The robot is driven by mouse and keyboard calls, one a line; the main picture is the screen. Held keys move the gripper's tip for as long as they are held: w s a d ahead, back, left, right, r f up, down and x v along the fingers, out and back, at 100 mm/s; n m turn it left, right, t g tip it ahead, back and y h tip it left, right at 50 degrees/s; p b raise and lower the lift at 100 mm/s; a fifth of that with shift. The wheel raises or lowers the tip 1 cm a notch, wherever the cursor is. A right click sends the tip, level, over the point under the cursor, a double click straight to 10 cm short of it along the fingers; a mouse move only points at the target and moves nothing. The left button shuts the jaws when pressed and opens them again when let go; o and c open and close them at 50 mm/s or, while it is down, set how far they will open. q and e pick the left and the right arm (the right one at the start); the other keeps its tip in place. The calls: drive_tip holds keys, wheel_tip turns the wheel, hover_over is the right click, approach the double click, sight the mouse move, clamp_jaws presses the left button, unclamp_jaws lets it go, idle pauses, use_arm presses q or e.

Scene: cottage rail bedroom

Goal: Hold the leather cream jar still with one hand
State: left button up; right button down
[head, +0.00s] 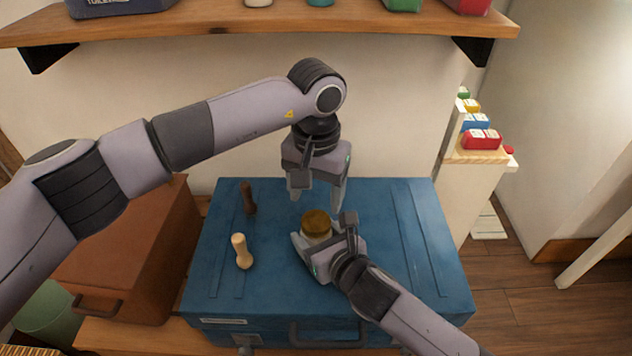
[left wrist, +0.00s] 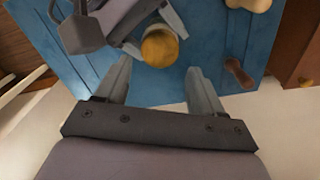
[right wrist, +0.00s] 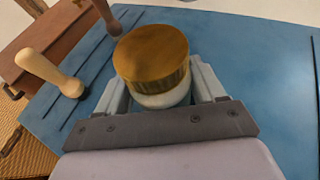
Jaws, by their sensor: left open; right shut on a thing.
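The leather cream jar (head: 316,222) stands upright on the blue chest, with a brownish-gold lid and a pale body. In the right wrist view the jar (right wrist: 153,66) sits between the fingers of my right gripper (right wrist: 163,98), which is shut on its body below the lid. My right gripper also shows low beside the jar in the head view (head: 318,247). My left gripper (head: 316,200) is open and empty above and behind the jar, fingers pointing down. In the left wrist view the jar's lid (left wrist: 160,48) lies beyond and between the open fingers (left wrist: 157,85).
The blue chest lid (head: 400,280) carries a pale wooden peg-like piece (head: 242,251) and a dark brown one (head: 248,198), left of the jar. A brown case (head: 135,260) stands at left. A wooden shelf (head: 270,38) hangs above. The chest's right side is clear.

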sight(316, 220)
use_arm(q)
wheel_tip(316, 220, down, 6)
drive_tip(key=shift+f, duration=0.1)
idle(0.4)
